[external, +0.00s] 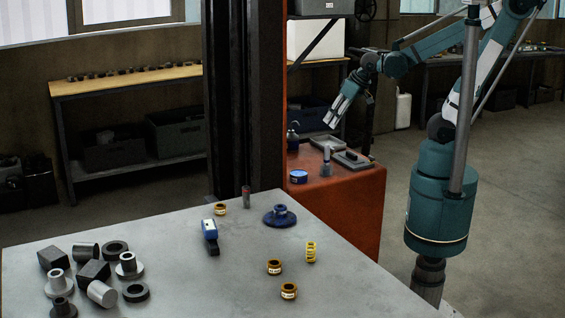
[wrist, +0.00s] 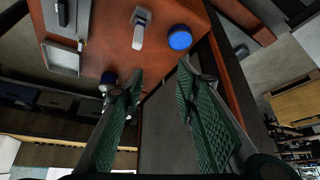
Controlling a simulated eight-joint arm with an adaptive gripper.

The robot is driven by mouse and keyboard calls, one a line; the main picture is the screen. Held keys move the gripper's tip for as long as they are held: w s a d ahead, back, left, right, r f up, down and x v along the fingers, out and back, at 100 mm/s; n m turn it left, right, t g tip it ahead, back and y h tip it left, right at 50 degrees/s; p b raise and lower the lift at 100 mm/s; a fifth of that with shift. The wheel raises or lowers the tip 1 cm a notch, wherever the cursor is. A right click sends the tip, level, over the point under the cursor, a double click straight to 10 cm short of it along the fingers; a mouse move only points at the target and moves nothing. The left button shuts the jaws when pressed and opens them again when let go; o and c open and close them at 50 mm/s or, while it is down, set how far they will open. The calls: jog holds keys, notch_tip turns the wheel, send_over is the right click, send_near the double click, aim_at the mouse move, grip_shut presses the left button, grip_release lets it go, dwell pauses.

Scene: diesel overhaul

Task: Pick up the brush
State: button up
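My gripper (external: 331,122) hangs over the orange bench (external: 350,200) in the external view. In the wrist view its two green padded fingers (wrist: 160,74) are wide apart with nothing between them. A small grey thing with a pale, narrow handle-like part (wrist: 139,28) is on the bench, beyond the fingertips. It also shows upright in the external view (external: 326,163). It may be the brush, but it is too small to be sure. My gripper is above it and apart from it.
A round blue tin (wrist: 180,38) sits beside the grey thing. A shallow grey tray (wrist: 61,58) lies on its other side. A blue-topped item (wrist: 108,79) is near one finger. The grey table (external: 180,285) in front holds several metal parts and a blue-and-black tool (external: 210,232).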

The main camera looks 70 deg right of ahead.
aim_at(327, 144)
jog(key=shift+w+d+f+m+g+h+b, duration=0.3)
jog(key=shift+w+d+f+m+h+b, duration=0.45)
jog(key=shift+f, duration=1.45)
jog(key=shift+w+d+f+m+g+h+b, duration=0.1)
jog(key=shift+w+d+f+m+g, duration=0.3)
jog(key=shift+d+f+m, duration=1.3)
jog(key=shift+w+d+f+m+g+h+b, duration=0.35)
jog(key=shift+w+d+f, duration=0.35)
jog(key=shift+f, duration=1.95)
jog(key=shift+a, duration=0.1)
jog(key=shift+w, duration=0.1)
jog(key=shift+b+x, duration=0.5)
jog(key=shift+x, duration=0.8)
jog(key=shift+f, duration=0.1)
jog(key=shift+b+x, duration=0.95)
jog(key=shift+x, duration=1.55)
jog(key=shift+a, duration=0.1)
grip_shut()
